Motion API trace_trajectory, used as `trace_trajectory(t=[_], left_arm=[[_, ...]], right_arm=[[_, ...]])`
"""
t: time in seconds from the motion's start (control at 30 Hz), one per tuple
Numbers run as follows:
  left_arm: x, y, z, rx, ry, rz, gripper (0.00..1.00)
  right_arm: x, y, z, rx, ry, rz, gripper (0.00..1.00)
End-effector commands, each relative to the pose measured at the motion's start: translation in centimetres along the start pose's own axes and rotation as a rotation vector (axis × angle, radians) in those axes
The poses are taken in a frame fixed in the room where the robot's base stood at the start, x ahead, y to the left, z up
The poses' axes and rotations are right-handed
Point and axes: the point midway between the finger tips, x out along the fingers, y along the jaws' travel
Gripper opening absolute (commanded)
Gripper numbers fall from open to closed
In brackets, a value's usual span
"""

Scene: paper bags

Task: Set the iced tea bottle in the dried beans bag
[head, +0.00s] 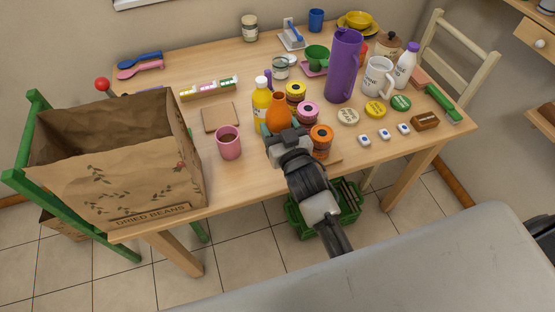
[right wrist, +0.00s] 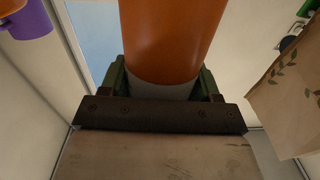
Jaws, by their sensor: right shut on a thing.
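The dried beans bag (head: 120,175) is a large open brown paper bag with leaf prints and its name on the front. It stands upright at the left of the head view, by the table's left end; part of it shows at the right of the right wrist view (right wrist: 290,95). My right gripper (head: 275,131) is shut on an orange bottle (head: 278,112), which I take to be the iced tea bottle; no label is readable. It fills the middle of the right wrist view (right wrist: 170,35), between the fingers. The bottle is roughly upright, right of the bag. My left gripper is out of view.
A pink mug (head: 229,143) stands between the bag and my gripper. A green chair (head: 32,110) is at the left. The table's front left strip (head: 240,180) is bare.

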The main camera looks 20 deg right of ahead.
Motion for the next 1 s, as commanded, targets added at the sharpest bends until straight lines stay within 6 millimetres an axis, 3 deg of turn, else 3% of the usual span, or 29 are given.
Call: trace_trajectory(t=[0.1, 0.53, 1.0], left_arm=[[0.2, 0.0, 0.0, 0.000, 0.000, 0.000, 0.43], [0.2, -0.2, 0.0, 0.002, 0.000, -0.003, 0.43], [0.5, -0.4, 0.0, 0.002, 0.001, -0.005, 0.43]], right_arm=[[0.0, 0.0, 2.4, 0.001, -0.005, 0.001, 0.33], [0.0, 0.0, 7.7, 0.001, -0.004, 0.000, 0.33], [0.0, 0.0, 8.8, 0.000, 0.000, 0.000, 0.33]])
